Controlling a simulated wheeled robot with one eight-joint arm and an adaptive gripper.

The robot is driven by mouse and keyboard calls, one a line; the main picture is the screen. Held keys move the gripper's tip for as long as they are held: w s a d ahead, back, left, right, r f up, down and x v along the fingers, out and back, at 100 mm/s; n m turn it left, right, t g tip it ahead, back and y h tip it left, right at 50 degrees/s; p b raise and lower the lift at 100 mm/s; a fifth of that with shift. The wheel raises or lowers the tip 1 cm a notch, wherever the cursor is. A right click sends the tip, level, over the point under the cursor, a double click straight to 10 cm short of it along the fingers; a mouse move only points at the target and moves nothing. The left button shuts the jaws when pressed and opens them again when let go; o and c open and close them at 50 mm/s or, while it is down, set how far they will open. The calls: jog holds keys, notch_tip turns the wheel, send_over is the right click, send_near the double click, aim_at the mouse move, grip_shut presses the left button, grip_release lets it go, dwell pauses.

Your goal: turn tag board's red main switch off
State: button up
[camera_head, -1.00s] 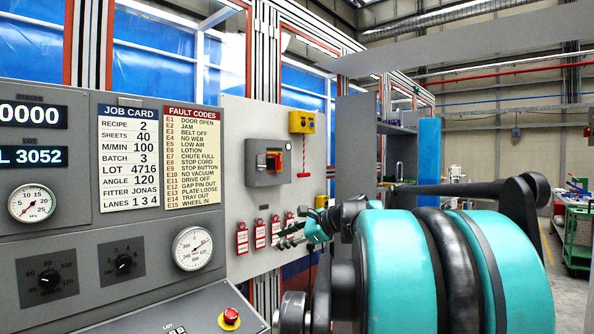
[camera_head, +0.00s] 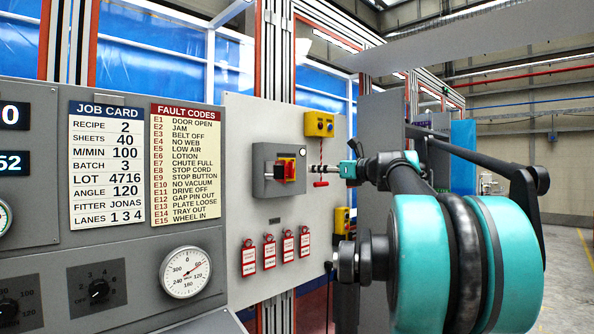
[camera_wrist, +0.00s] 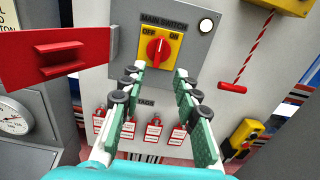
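The tag board (camera_head: 235,125) carries a grey switch box (camera_head: 262,185) with the red main switch (camera_head: 285,168). In the wrist view the red knob (camera_wrist: 157,51) sits on a yellow plate (camera_wrist: 173,60) marked OFF on the left and ON on the right. The knob stands about upright along the board, between the two words. My gripper (camera_wrist: 160,72) is open and empty, its fingertips just below the knob, one to each side; contact cannot be told. In the head view my gripper (camera_head: 343,170) points at the switch from the right.
Red tags (camera_head: 269,252) hang below the box. A yellow box (camera_head: 318,124) with a red pull cord hangs at the upper right, close to my gripper.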

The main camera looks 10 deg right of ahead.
aim_at(293, 168)
jog(key=x, duration=1.1)
grip_shut()
